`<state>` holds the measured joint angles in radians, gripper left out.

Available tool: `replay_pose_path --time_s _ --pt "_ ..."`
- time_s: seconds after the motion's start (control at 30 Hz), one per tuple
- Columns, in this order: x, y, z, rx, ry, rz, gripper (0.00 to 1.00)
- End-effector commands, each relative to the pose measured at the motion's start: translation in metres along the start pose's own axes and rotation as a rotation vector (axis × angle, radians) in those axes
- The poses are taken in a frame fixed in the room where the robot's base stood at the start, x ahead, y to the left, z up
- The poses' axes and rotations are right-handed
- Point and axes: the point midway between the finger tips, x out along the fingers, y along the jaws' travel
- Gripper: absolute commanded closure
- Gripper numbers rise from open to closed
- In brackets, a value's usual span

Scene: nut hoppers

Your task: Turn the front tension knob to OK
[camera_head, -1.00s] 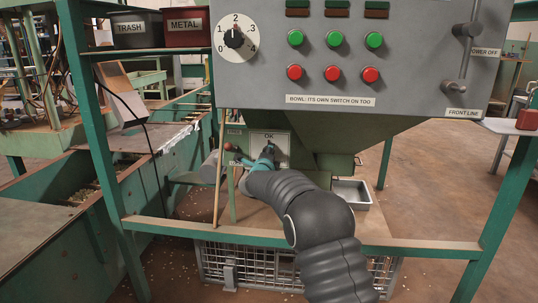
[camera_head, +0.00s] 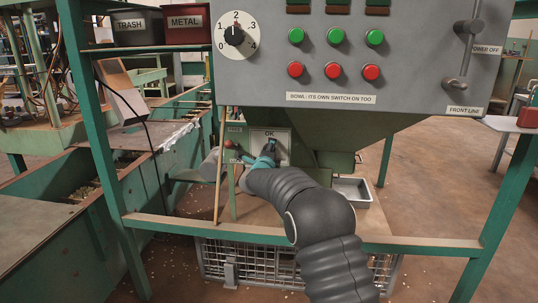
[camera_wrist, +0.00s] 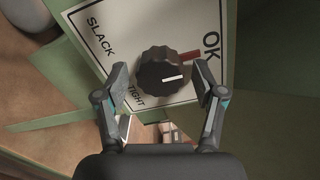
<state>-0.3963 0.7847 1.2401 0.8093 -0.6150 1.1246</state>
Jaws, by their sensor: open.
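The front tension knob (camera_wrist: 160,72) is dark and ridged, with a white pointer line. It sits on a white dial plate (camera_wrist: 130,35) marked SLACK, TIGHT and OK. My gripper (camera_wrist: 161,75) is open, one finger on each side of the knob, with a gap visible on the left; contact on the right is unclear. In the head view my gripper (camera_head: 264,157) is at the plate (camera_head: 280,139), below the OK label, and hides the knob.
A grey control panel (camera_head: 410,55) with buttons and a numbered dial (camera_head: 236,36) overhangs the plate. A red-tipped lever (camera_head: 228,145) stands just left of it. A green frame rail (camera_head: 180,228) crosses below my arm. A metal tray (camera_head: 352,192) lies to the right.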

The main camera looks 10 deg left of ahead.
Motion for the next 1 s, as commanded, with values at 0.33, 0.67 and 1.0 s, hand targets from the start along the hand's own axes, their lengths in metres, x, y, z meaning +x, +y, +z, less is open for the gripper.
replay_pose_path --time_s 0.33,0.67,1.0 --pt "-0.037 -0.001 0.001 -0.001 -0.002 0.001 0.31" --pt "-0.093 0.0 0.0 -0.001 -0.001 0.0 0.31" --pt "-0.119 0.0 0.0 0.0 0.0 0.0 0.31"
